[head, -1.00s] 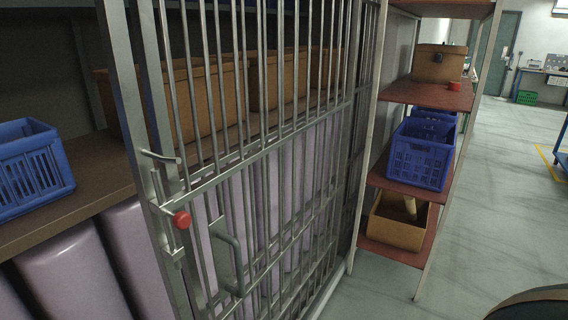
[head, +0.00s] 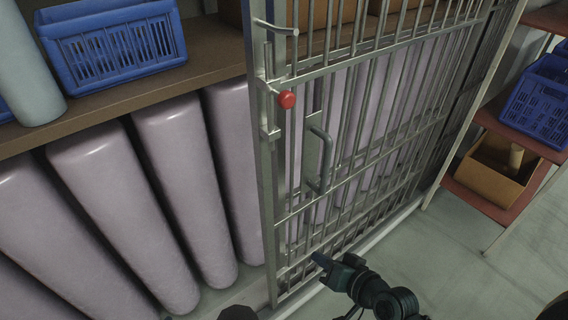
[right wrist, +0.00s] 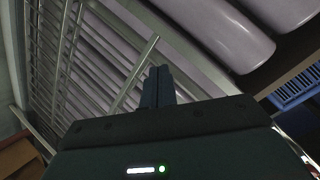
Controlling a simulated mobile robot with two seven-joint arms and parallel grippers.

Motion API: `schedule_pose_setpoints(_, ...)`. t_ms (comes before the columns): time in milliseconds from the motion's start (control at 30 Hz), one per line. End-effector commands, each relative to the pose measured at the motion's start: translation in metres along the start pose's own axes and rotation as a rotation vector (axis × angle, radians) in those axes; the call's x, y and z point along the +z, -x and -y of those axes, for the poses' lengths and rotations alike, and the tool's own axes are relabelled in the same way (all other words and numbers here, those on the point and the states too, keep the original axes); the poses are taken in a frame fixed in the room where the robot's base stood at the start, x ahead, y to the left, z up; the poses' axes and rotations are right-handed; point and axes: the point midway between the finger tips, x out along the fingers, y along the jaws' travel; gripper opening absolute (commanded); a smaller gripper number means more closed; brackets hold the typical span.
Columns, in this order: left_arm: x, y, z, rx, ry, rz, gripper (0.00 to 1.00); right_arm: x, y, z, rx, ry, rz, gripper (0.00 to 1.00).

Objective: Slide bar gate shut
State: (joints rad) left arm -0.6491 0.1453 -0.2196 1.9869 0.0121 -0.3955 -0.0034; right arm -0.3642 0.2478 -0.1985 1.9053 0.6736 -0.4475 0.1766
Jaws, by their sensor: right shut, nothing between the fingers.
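The bar gate (head: 350,150) is a grey metal frame of upright bars in the middle of the head view. It covers the right part of the shelving, and the left part stands uncovered. Its left post carries a latch with a red knob (head: 287,99). A grey pull handle (head: 320,160) sits below and to the right of the knob. My right gripper (head: 318,259) is shut and empty, low in front of the gate and below the handle. In the right wrist view its shut fingers (right wrist: 158,85) point toward the bars. My left gripper is not in view.
Pale purple rolls (head: 125,210) stand under a brown shelf (head: 215,62) left of the gate. A blue crate (head: 112,45) sits on that shelf. A rack with red shelves (head: 483,190) stands at the right. Grey floor (head: 470,280) is clear at the lower right.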

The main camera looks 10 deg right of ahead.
Motion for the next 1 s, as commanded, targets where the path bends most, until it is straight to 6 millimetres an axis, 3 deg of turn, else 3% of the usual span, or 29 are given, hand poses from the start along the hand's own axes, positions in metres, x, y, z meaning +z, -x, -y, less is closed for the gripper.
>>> schedule_pose_setpoints(33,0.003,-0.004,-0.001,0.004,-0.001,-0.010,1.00,-0.021,-0.012,0.005,-0.064,-0.096,-0.018,0.00)
schedule_pose_setpoints(200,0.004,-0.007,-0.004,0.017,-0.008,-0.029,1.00,-0.086,-0.028,0.039,-0.286,-0.427,-0.017,0.00)
schedule_pose_setpoints(400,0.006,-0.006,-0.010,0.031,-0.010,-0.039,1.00,-0.140,-0.025,0.069,-0.473,-0.669,0.023,0.00)
schedule_pose_setpoints(667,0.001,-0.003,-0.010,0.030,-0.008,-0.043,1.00,-0.159,-0.032,0.085,-0.529,-0.743,0.040,0.00)
schedule_pose_setpoints(1000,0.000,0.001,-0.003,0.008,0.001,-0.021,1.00,-0.167,-0.084,0.115,-0.528,-0.740,0.040,0.00)
